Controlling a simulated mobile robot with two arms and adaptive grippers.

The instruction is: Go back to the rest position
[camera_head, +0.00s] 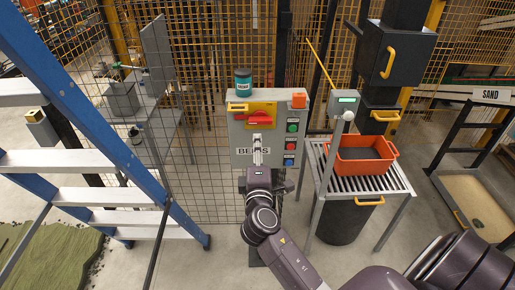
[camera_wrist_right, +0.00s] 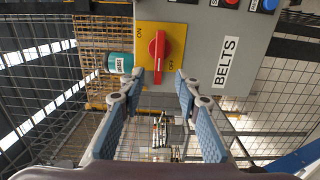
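My right gripper (camera_head: 258,146) is in front of the box, below the switch, and covers part of the BELTS label. In the right wrist view, the red switch handle (camera_wrist_right: 157,57) lies just beyond the fingertips. The right gripper's fingers (camera_wrist_right: 158,80) are spread apart with nothing between them. I cannot tell the exact gap to the switch. My left gripper is not in view.
A blue ladder (camera_head: 100,130) stands at left. At right are a roller stand (camera_head: 340,185) with a red crate (camera_head: 362,167) and a post with a small display (camera_head: 346,100).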

